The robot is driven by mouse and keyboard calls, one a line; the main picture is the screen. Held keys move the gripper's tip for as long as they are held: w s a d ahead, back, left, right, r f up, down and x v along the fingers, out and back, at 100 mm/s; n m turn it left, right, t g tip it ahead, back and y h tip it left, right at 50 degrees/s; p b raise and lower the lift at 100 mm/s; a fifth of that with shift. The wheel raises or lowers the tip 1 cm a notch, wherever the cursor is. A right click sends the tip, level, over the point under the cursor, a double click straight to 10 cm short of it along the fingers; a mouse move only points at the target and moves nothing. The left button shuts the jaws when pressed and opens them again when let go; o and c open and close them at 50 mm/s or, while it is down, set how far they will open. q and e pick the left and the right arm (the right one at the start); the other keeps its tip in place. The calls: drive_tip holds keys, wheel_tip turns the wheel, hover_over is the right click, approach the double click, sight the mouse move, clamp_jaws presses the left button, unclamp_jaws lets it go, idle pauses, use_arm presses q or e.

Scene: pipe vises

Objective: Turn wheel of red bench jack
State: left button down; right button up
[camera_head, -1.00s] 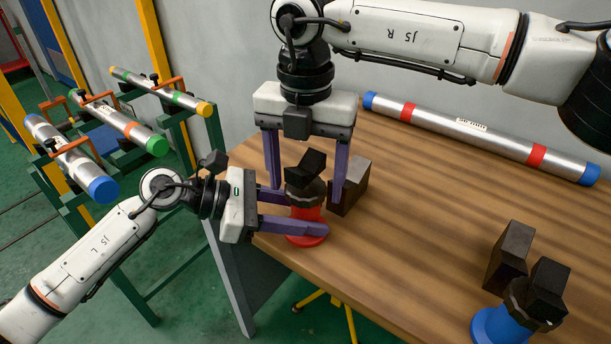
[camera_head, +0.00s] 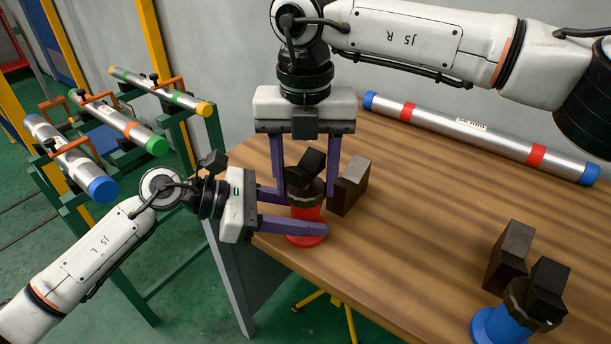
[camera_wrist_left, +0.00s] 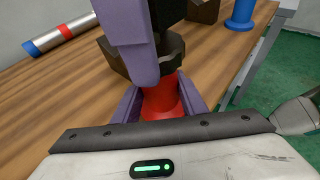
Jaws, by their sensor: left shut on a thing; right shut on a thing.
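The red bench jack (camera_head: 307,230) stands near the left end of the table, with a dark wheel (camera_head: 305,190) and a black V-shaped head (camera_head: 308,166) on top. My left gripper (camera_head: 303,209) is shut on the red body from the left. The left wrist view also shows the red body (camera_wrist_left: 161,100) between the purple fingers. My right gripper (camera_head: 306,188) points down from above, with one finger on each side of the dark wheel, and is shut on it. Part of the wheel is hidden by the fingers.
A dark block (camera_head: 350,186) stands just right of the red jack. A blue jack (camera_head: 500,326) and another dark block (camera_head: 509,254) are at the lower right. A steel pipe (camera_head: 480,136) lies along the back. A green rack with several pipes (camera_head: 138,133) is at the left.

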drive_tip(key=o, duration=1.1)
drive_tip(key=shift+r, duration=0.1)
wheel_tip(320, 180, up, 12)
drive_tip(key=shift+f, duration=0.1)
